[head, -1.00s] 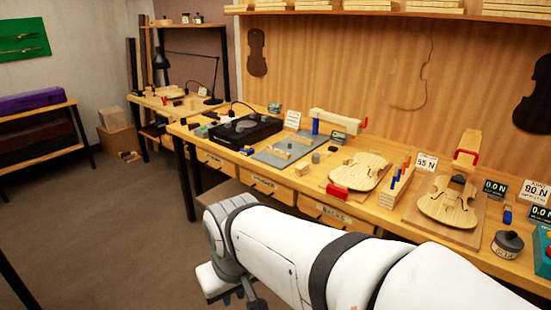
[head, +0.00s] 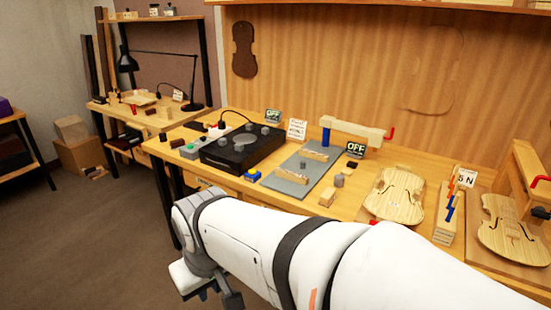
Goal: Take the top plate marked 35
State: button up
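Two pale wooden violin top plates with f-holes lie on the long bench (head: 352,205). One plate (head: 393,194) is right of centre, its lower end close to my arm. The other plate (head: 510,228) lies at the far right on a brown board, partly under a wooden clamp frame. I cannot read a 35 on either plate. My gripper (head: 212,292) shows only in part at the lower left, below the wrist and in front of the bench. It is away from both plates, and its fingers are too unclear to tell open from shut.
A black box with knobs (head: 240,148) and a grey mat with small wood pieces (head: 298,178) are on the bench's left. A rack with blue and red tools (head: 446,215) stands between the plates. Open floor (head: 90,235) lies at left.

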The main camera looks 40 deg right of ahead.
aim_at(395, 204)
jog(key=u, duration=0.05)
jog(key=i, duration=1.05)
jog(key=z, duration=1.95)
